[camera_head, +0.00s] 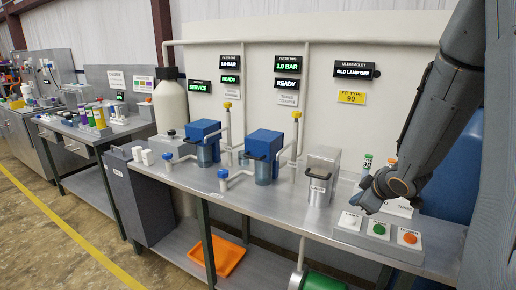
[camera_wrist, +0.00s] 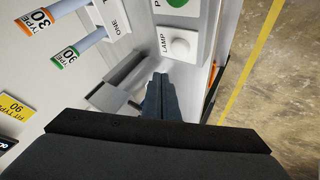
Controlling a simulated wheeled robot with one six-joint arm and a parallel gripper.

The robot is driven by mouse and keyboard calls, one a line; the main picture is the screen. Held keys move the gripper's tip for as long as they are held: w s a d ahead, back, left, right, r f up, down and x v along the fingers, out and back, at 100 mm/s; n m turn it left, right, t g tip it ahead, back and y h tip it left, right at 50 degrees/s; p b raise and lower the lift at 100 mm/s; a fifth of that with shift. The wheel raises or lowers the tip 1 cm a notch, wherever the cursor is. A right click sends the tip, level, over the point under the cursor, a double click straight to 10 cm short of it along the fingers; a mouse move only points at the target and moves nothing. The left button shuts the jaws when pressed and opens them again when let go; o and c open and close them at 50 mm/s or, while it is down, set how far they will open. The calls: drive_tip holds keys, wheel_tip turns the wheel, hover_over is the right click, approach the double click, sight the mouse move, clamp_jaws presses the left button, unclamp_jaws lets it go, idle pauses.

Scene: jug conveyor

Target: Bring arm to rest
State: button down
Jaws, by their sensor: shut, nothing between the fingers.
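My arm reaches down from the upper right in the head view. My gripper (camera_head: 366,198) is shut and empty, just above the button box (camera_head: 345,236) near its white button (camera_head: 350,219). In the wrist view the closed fingers (camera_wrist: 161,84) point at the bench, close to the white lamp button (camera_wrist: 181,46) but apart from it in the picture. Whether they touch anything is hard to tell. The box also has a green button (camera_head: 379,229) and an orange button (camera_head: 410,238).
Two blue-topped filter housings (camera_head: 203,140) (camera_head: 264,152) and a metal canister (camera_head: 320,175) stand left on the bench. A display reads "OLD LAMP OFF" (camera_head: 355,70). An orange tray (camera_head: 218,256) lies on the lower shelf. Floor is open at left.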

drive_tip(key=s+a+f+m+g+b, duration=0.2)
drive_tip(key=s+a+m+g, duration=0.5)
drive_tip(key=s+a, duration=0.9)
drive_tip(key=s+f+m, duration=0.1)
drive_tip(key=s+m, duration=0.1)
drive_tip(key=s, duration=0.2)
drive_tip(key=shift+s+a, duration=0.35)
